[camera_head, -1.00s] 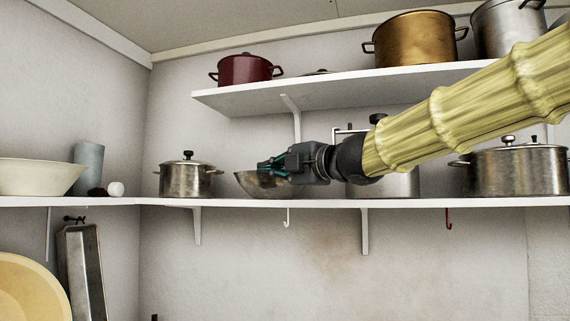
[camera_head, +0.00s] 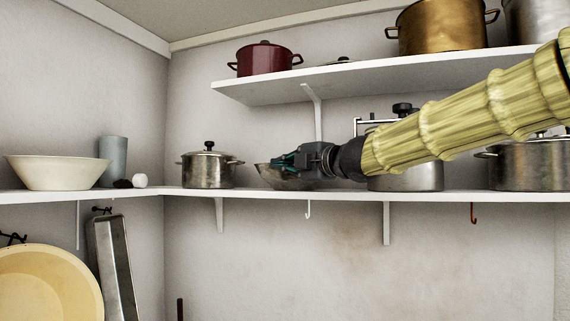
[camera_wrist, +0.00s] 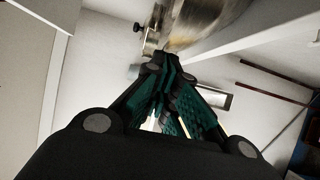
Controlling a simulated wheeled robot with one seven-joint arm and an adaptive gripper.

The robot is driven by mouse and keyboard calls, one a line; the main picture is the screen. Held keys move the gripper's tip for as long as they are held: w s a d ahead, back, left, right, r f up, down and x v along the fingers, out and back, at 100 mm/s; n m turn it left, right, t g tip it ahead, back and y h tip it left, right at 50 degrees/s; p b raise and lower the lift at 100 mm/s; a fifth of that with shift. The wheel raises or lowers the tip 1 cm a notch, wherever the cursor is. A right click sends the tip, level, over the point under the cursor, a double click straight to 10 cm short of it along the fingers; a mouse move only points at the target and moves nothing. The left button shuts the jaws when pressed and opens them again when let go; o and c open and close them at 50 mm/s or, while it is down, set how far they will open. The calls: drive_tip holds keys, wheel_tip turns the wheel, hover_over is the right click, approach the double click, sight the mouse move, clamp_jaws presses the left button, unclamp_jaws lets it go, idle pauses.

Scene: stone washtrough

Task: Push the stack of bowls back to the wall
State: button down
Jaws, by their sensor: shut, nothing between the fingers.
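A grey metal bowl (camera_head: 265,177) sits on the lower shelf in the head view, between a lidded pot and my gripper. Its right part is hidden behind my gripper, and I cannot tell whether it is one bowl or a nested stack. My gripper (camera_head: 279,162) is shut and empty, its fingers pointing left at the height of the bowl's rim. It overlaps the bowl in the picture; contact is unclear. In the wrist view my gripper's closed fingers (camera_wrist: 166,66) point up the picture, with a blurred shiny metal surface (camera_wrist: 205,18) beyond them.
A lidded pot (camera_head: 208,168) stands close left of the bowl. Another pot (camera_head: 408,178) stands behind my arm to the right. The upper shelf (camera_head: 265,93) overhangs, carrying a red pot (camera_head: 265,60) and a brass pot (camera_head: 440,28). A cream bowl (camera_head: 57,173) stands far left.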

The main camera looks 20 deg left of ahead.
sight(294, 177)
drive_tip(key=w+p, duration=0.1)
drive_tip(key=w, duration=0.1)
drive_tip(key=w+a+p, duration=0.1)
drive_tip(key=w+p, duration=0.1)
drive_tip(key=shift+r, duration=0.1)
drive_tip(key=shift+w+a, duration=0.1)
drive_tip(key=shift+w, duration=0.15)
idle(0.3)
